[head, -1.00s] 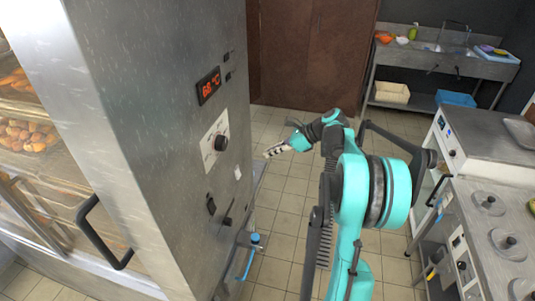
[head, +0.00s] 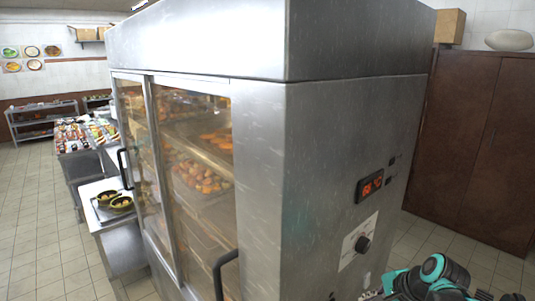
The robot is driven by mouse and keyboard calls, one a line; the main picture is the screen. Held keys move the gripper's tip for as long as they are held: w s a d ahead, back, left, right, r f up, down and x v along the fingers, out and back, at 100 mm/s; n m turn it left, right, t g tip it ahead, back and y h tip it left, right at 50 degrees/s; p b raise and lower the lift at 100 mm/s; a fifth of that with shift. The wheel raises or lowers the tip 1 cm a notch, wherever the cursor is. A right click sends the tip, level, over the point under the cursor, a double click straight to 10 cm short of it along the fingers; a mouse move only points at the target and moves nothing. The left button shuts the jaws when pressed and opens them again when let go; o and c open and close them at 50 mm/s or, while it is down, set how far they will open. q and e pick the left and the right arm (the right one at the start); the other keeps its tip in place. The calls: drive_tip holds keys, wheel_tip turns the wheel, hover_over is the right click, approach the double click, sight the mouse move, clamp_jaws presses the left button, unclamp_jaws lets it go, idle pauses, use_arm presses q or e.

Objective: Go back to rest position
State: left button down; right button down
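An arm of mine with teal and black links shows at the bottom right of the head view, in front of the cabinet's control side. It appears to be my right arm. The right gripper (head: 371,295) is only a small grey piece at the bottom edge, mostly cut off, so its fingers cannot be read. No held object shows. My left gripper is not in view.
A large steel heated cabinet (head: 270,130) with glass doors and food inside fills the middle, close to me. A brown wardrobe (head: 475,150) stands at right. Open tiled floor (head: 40,230) lies far left.

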drive_tip(key=s+a+f+n+h, duration=0.1)
drive_tip(key=s+a+f+n, duration=0.1)
drive_tip(key=s+n, duration=0.3)
drive_tip(key=s+a+f+n+t+h, duration=0.1)
drive_tip(key=s+a+f+n, duration=0.1)
drive_tip(key=s+a+n, duration=0.1)
drive_tip(key=s+a+f+n+h, duration=0.1)
drive_tip(key=s+a+f+n, duration=0.1)
drive_tip(key=s+n, duration=0.4)
drive_tip(key=shift+s+a+n, duration=0.35)
drive_tip(key=shift+a+n, duration=0.1)
drive_tip(key=shift+n, duration=0.45)
